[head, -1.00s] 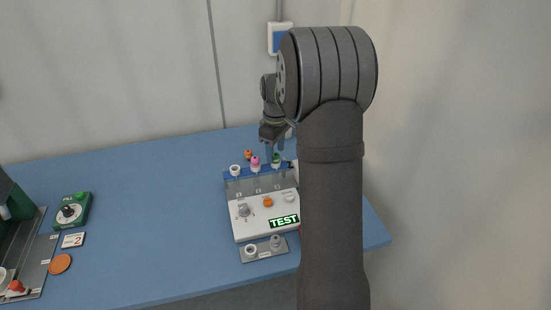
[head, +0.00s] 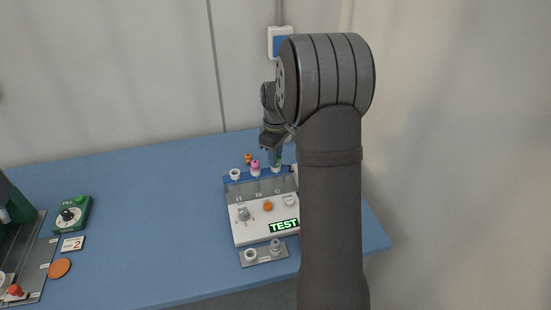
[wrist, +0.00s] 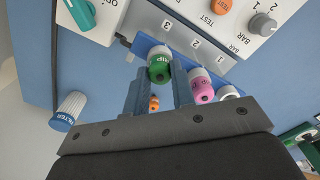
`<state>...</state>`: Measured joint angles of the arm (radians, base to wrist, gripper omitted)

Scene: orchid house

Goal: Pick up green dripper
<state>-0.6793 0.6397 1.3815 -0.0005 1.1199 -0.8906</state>
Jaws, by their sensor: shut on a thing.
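The green dripper (wrist: 160,70) stands in the blue rail (wrist: 149,43) by the mark 3, on a white fitting. My gripper (head: 275,157) points down over that spot, at the right end of the rail in the head view. In the wrist view its two fingers are on either side of the green dripper, shut on it. In the head view the green dripper (head: 277,167) is mostly hidden by the fingers. It looks still seated in the rail. The pink dripper (wrist: 201,90) stands close beside the right finger, by the mark 2.
A white fitting (head: 235,174) stands at the rail's left end. A small orange dripper (head: 248,158) is behind the rail. The white test unit (head: 250,228) is in front. A filter (wrist: 68,110) stands nearby in the wrist view.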

